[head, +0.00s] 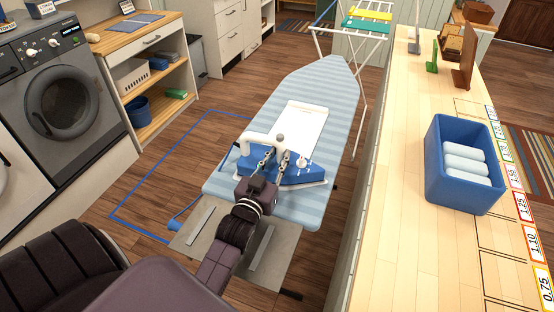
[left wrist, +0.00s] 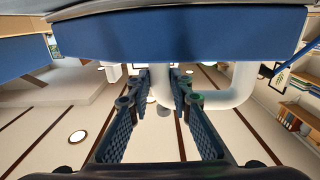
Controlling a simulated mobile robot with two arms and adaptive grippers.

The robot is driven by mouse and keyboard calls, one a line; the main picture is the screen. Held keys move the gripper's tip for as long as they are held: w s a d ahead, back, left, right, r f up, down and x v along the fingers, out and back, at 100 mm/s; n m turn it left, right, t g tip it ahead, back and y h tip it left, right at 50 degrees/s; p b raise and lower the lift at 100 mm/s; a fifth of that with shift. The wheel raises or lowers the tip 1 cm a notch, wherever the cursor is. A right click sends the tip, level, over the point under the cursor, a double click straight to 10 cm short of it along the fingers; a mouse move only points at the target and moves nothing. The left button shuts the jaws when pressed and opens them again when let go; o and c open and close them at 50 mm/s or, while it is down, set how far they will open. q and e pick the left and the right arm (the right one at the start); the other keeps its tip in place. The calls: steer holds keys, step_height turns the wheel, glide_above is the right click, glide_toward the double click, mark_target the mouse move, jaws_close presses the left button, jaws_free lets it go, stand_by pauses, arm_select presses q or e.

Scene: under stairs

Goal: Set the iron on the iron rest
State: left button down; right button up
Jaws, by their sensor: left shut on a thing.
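The iron (head: 305,172), blue with a white tubular handle, is at the near part of the striped ironing board (head: 325,90). Whether it touches the cover cannot be told. My left gripper (head: 275,155) is shut on the handle. The left wrist view shows the gripper's fingers (left wrist: 157,90) around a white handle post (left wrist: 160,82), beside the blue body (left wrist: 185,35). A grey plate with two pale strips, apparently the iron rest (head: 283,258), is at the board's near end; my arm covers its middle and nothing else shows on it. My right gripper is out of view.
A white sheet (head: 302,122) lies on the board beyond the iron. A wooden counter (head: 400,200) with a blue bin (head: 452,195) of rolled towels runs along the right. A washing machine (head: 65,95) and shelf unit (head: 150,75) stand left. Blue lines (head: 150,185) mark the floor.

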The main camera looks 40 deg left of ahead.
arm_select(q)
step_height(320, 180, up, 20)
steer(key=s+d+f+m+h, duration=0.1)
steer(key=s+d+f+h, duration=0.1)
steer(key=s+d+f, duration=0.45)
steer(key=s+d+f+m+h, duration=0.2)
steer(key=s+d+f, duration=0.2)
steer(key=d, duration=0.6)
steer(key=s+f, duration=0.2)
steer(key=s, duration=0.6)
steer(key=shift+f+t, duration=0.25)
steer(key=shift+t, duration=0.15)
steer(key=shift+s+a, duration=0.1)
steer(key=shift+a, duration=0.1)
